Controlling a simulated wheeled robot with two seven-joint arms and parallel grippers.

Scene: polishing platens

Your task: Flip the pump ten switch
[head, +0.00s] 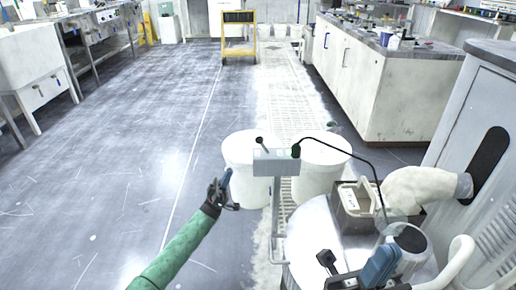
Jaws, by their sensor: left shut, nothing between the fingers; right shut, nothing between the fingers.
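A pale grey-blue switch box (276,161) stands on a thin metal post in front of two white drums. A black toggle lever (261,142) leans up and left from the box's top left. A dark round fitting (296,151) with a black cable is at its right end. No label on the box is readable. My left gripper (226,187), dark with a blue part, is shut and empty, left of the box and a little lower, apart from it in the picture. My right gripper (328,262) shows at the bottom, low and right of the box, shut and empty.
The white drums (242,184) stand behind the box. A round pale drum-like surface (308,240), a small tan-and-grey unit (358,197) and a grey cabinet with a fat white duct (425,186) crowd the right. The floor at left is clear.

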